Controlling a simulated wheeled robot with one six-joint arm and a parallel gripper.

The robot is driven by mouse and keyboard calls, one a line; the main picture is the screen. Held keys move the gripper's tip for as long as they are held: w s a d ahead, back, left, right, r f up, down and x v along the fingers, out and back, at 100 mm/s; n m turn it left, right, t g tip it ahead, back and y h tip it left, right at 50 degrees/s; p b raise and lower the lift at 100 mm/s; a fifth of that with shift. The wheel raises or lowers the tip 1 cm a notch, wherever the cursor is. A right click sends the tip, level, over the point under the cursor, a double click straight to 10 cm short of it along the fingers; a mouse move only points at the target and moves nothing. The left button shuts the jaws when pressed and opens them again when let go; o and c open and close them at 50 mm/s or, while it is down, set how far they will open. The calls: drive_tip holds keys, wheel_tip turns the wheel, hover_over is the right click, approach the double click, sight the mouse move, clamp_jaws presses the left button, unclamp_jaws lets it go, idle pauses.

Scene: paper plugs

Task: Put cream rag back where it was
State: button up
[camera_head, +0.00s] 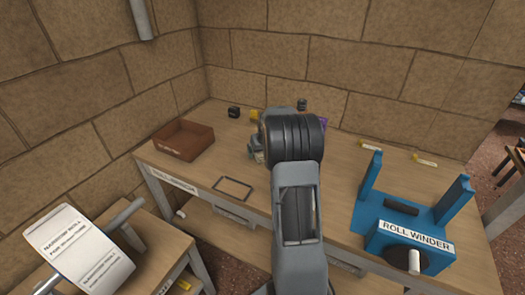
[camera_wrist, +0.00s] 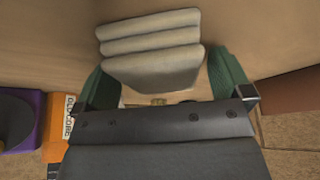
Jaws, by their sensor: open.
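The cream rag (camera_wrist: 152,48) shows in the wrist view as a folded, ridged stack on the wooden surface. My gripper (camera_wrist: 157,66) has its green fingers spread, one on each side of the rag's near part. A gap shows between the right finger and the rag; at the left finger I cannot tell whether they touch. In the head view my arm hides most of the gripper and the rag. A thin black rectangular outline (camera_head: 233,188) lies on the bench, left of my arm, with bare wood inside it.
A brown open box (camera_head: 183,140) stands at the bench's back left. A blue roll winder (camera_head: 408,225) stands at the right. Small yellow and black items lie along the back. An orange box (camera_wrist: 60,122) and a purple thing (camera_wrist: 27,122) show at the wrist view's left.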

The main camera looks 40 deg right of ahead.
drive_tip(key=shift+s+r, duration=0.1)
drive_tip(key=shift+r, duration=0.4)
drive_tip(key=v, duration=1.1)
drive_tip(key=s+a+r+n, duration=0.1)
drive_tip(key=s+a, duration=0.2)
drive_tip(key=a, duration=0.4)
drive_tip(key=s+a+r, duration=0.1)
drive_tip(key=s+a, duration=0.2)
drive_tip(key=a, duration=0.4)
drive_tip(key=s+a+f+n+g+y, duration=0.1)
drive_tip(key=s+a+f, duration=0.3)
drive_tip(key=s+a, duration=0.7)
drive_tip(key=s+n, duration=0.1)
drive_tip(key=s, duration=0.2)
drive_tip(key=shift+s+a+p, duration=0.35)
drive_tip(key=shift+s+p, duration=0.05)
